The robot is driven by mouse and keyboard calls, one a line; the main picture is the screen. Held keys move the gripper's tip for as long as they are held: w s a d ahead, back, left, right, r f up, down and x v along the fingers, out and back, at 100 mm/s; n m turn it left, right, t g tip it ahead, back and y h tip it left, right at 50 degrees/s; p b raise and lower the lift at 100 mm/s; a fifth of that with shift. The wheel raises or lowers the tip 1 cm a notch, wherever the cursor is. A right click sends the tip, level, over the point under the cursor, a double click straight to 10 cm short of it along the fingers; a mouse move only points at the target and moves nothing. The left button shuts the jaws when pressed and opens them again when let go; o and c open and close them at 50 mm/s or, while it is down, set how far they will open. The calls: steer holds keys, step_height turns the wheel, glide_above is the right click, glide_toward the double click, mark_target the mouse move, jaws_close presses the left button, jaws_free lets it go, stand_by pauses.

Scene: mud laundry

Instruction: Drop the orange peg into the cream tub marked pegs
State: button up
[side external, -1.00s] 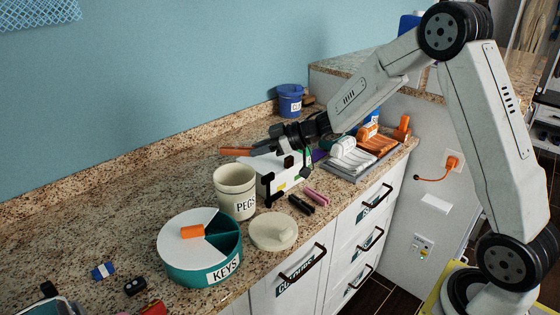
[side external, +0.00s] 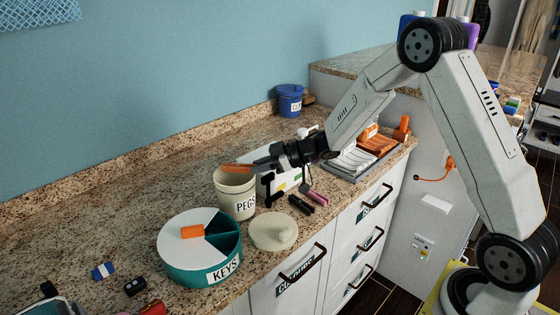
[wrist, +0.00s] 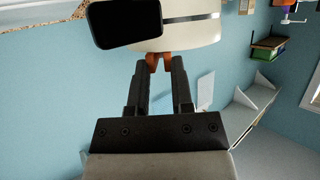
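The orange peg (side external: 238,168) is held level in my gripper (side external: 260,165), right above the open mouth of the cream tub marked PEGS (side external: 236,198). In the wrist view the peg (wrist: 152,61) shows between the two dark fingertips of my gripper (wrist: 160,75), which are shut on it. The cream tub (wrist: 155,30) is just beyond the fingertips there, partly hidden by a dark rounded shape. The tub stands upright on the counter with its lid off. Its inside is mostly hidden.
A round cream lid (side external: 272,232) lies at the counter's front edge. A teal KEYS tub (side external: 200,262) with an orange piece on top stands in front. Pink and black pegs lie right of the cream tub. A grey tray (side external: 355,160) is behind them. The counter at left is mostly clear.

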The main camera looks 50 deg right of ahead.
steer(key=o, duration=0.5)
steer(key=shift+c, duration=0.2)
steer(key=shift+s, duration=0.1)
steer(key=v, duration=0.7)
steer(key=shift+s+d, duration=0.25)
steer(key=shift+d, duration=0.05)
steer(key=shift+w+r, duration=0.1)
steer(key=shift+r, duration=0.05)
steer(key=s+a+f+m+g+h, duration=0.2)
steer(key=s+m+g+h, duration=0.2)
steer(key=s, duration=0.6)
steer(key=s+a+f+m+g+h, duration=0.2)
steer(key=s+f+m+g+h, duration=0.1)
steer(key=s, duration=0.7)
steer(key=shift+s+a+f+m+g+h, duration=0.25)
steer(key=shift+a+m+g+h, duration=0.15)
steer(key=shift+h, duration=0.3)
